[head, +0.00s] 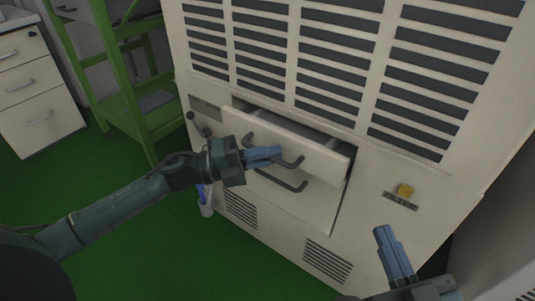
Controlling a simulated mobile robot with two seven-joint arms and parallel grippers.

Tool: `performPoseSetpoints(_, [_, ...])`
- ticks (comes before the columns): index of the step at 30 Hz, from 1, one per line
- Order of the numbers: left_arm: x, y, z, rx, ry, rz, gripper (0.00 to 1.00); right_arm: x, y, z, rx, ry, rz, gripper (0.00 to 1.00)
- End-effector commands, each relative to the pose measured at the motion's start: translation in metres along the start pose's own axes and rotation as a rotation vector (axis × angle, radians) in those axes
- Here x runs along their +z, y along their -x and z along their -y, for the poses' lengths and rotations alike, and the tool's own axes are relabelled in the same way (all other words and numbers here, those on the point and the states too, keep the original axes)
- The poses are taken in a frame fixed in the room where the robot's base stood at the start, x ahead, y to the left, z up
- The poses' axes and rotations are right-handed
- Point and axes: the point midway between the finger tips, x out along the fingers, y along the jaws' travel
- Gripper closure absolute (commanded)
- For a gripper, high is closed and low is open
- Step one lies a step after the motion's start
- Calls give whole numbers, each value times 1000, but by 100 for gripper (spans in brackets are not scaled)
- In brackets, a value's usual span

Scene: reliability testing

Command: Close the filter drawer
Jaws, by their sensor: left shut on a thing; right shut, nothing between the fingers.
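The filter drawer (312,146) is a cream drawer in the front of a large cream machine cabinet. It stands partly pulled out, with a dark gap showing above its front. Its dark bar handle (294,164) runs across the front panel. My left gripper (278,152) reaches in from the left and is shut on this handle; its fingers hide part of the bar. My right gripper (383,232) is shut and empty, apart from the drawer, low in front of the cabinet's right side.
A second dark handle (280,181) sits on the panel below. The cabinet has dark vent slats (340,60) above and a yellow button (405,190) at right. A green metal rack (125,100) and white drawer unit (35,90) stand left. Green floor (140,240) is open in front.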

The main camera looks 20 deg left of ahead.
Motion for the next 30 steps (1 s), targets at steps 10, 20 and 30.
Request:
performPoseSetpoints(10, [15, -14, -5, -2, -3, 2, 100, 4, 1, 0, -1, -7, 1, 100])
performPoseSetpoints(20, [29, -28, -8, 2, -1, 4, 100, 1, -1, 0, -4, -13, -7, 100])
performPoseSetpoints(30, [29, -28, -8, 1, 0, 4, 73, 1, -1, 1, -6, -12, -7, 100])
